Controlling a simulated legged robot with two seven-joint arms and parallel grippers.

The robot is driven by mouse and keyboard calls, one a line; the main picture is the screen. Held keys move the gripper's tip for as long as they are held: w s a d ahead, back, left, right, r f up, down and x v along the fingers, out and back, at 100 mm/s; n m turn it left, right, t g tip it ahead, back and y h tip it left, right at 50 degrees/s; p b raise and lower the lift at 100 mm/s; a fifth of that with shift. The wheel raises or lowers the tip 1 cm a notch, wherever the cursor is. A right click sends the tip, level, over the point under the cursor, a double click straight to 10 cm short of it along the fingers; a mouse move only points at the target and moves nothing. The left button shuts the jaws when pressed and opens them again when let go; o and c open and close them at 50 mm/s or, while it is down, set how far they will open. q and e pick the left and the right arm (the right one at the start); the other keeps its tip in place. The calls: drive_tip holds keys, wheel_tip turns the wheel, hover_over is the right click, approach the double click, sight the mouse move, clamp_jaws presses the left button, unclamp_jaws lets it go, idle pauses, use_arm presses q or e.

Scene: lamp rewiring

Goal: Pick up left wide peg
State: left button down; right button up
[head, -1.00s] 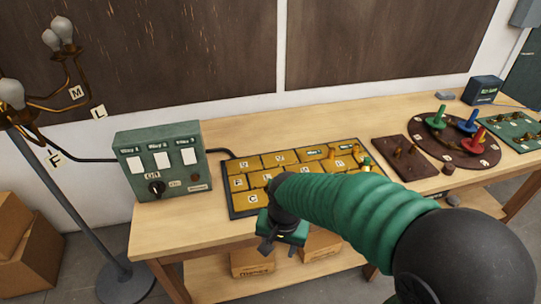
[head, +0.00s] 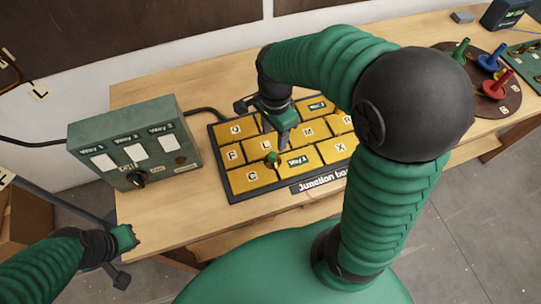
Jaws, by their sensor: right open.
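A small peg with a green top (head: 271,158) stands on the yellow-tiled junction board (head: 216,163), between the L tile and the Way 1 tile. My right gripper (head: 283,140) points down over the board, just above and right of this peg. It is open, and nothing shows held in it. A green (head: 461,50), a blue (head: 490,61) and a red peg (head: 497,84) with wide bases stand on the round dark disc (head: 455,69) at the right. I cannot tell which peg is the left wide one. My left gripper (head: 123,262) is low at the left; its jaws are unclear.
A green switch box (head: 125,120) with white switches stands left of the board, with a black cable (head: 205,113) behind. My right arm hides the board's right part. Bare tabletop (head: 185,205) shows in front of the box.

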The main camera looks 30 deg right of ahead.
sight(273, 154)
drive_tip(key=f, duration=1)
drive_tip(key=shift+w+d+f, duration=0.1)
drive_tip(key=shift+w+d, duration=0.05)
drive_tip(key=shift+w, duration=0.1)
drive_tip(key=shift+w+f, duration=0.1)
drive_tip(key=shift+f, duration=0.05)
clamp_jaws()
idle(0.7)
